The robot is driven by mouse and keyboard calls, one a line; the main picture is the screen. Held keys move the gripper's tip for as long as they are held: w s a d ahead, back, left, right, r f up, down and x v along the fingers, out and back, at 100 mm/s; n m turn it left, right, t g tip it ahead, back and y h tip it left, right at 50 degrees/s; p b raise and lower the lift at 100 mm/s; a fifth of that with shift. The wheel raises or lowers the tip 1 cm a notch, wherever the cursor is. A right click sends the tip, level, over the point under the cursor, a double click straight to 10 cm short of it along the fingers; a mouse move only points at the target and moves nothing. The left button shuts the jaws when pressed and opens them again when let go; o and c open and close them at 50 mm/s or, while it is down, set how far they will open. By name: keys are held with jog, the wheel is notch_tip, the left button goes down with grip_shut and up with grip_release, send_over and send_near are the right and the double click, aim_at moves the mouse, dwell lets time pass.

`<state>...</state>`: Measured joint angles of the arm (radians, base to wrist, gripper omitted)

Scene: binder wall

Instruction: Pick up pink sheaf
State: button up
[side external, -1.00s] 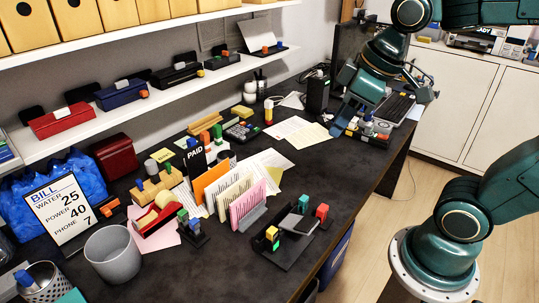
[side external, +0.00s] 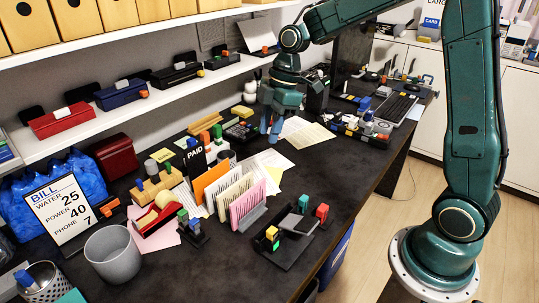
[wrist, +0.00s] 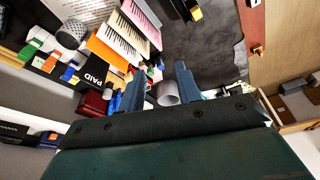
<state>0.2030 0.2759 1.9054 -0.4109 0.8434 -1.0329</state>
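The pink sheaf (side external: 244,205) stands upright in a row of sheaves near the middle of the desk in the side external view, at the row's front right end against a grey end plate (side external: 252,217). White-cream sheaves (side external: 228,192) and an orange sheaf (side external: 210,183) stand behind it. My gripper (side external: 270,130) hangs fingers down above the desk, beyond the row and apart from it. In the wrist view its two fingers (wrist: 160,88) are spread with nothing held between them.
A black PAID holder (side external: 195,160) stands behind the row. A red tape dispenser (side external: 157,220) is to its left, and a dark tray with stamps (side external: 290,240) to its right. A grey bin (side external: 112,255) stands at front left. A shelf (side external: 190,85) runs along the wall.

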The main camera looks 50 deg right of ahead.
aim_at(249, 190)
jog(key=w+d+f+n+g+y, duration=0.1)
jog(key=w+f+n, duration=0.3)
jog(key=f, duration=0.7)
jog(key=shift+w+d+n+y, duration=0.4)
jog(key=shift+w+d, duration=0.15)
jog(key=shift+w, duration=0.5)
jog(key=shift+x, duration=4.3)
jog(key=shift+s, duration=0.2)
jog(key=shift+f, duration=0.15)
jog(key=x, duration=0.4)
jog(key=shift+s+a, duration=0.15)
jog(key=shift+s, duration=0.1)
jog(key=shift+a+f, duration=0.15)
jog(key=shift+f, duration=0.25)
jog(key=shift+f, duration=0.2)
